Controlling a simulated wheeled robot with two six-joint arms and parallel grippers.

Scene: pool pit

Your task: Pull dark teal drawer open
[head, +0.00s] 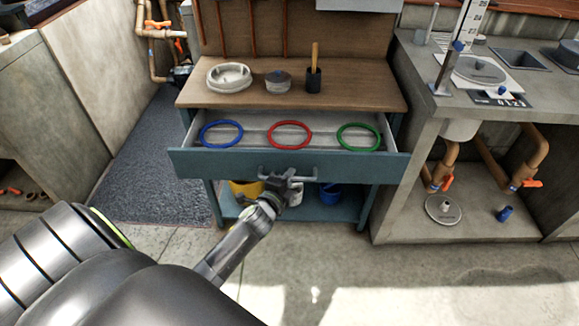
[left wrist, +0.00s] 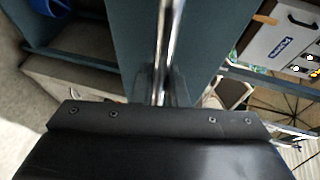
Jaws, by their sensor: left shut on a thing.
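The dark teal drawer (head: 220,165) stands open in the head view, pulled out from under a wooden worktop. Blue (head: 221,134), red (head: 289,135) and green (head: 358,137) rings lie inside it, side by side. My left gripper (head: 289,176) is at the middle of the drawer front, shut on the metal drawer handle (head: 268,171). The handle also shows in the left wrist view as a shiny bar (left wrist: 167,45) running up from the gripper. The gripper hides part of the handle. My right gripper is in neither view.
On the wooden worktop (head: 360,92) stand a pale round dish (head: 229,76), a grey round part (head: 278,82) and a black cup (head: 314,80). A lower shelf (head: 325,210) holds a yellow bucket (head: 246,188) and a blue one (head: 330,194). A concrete counter stands right.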

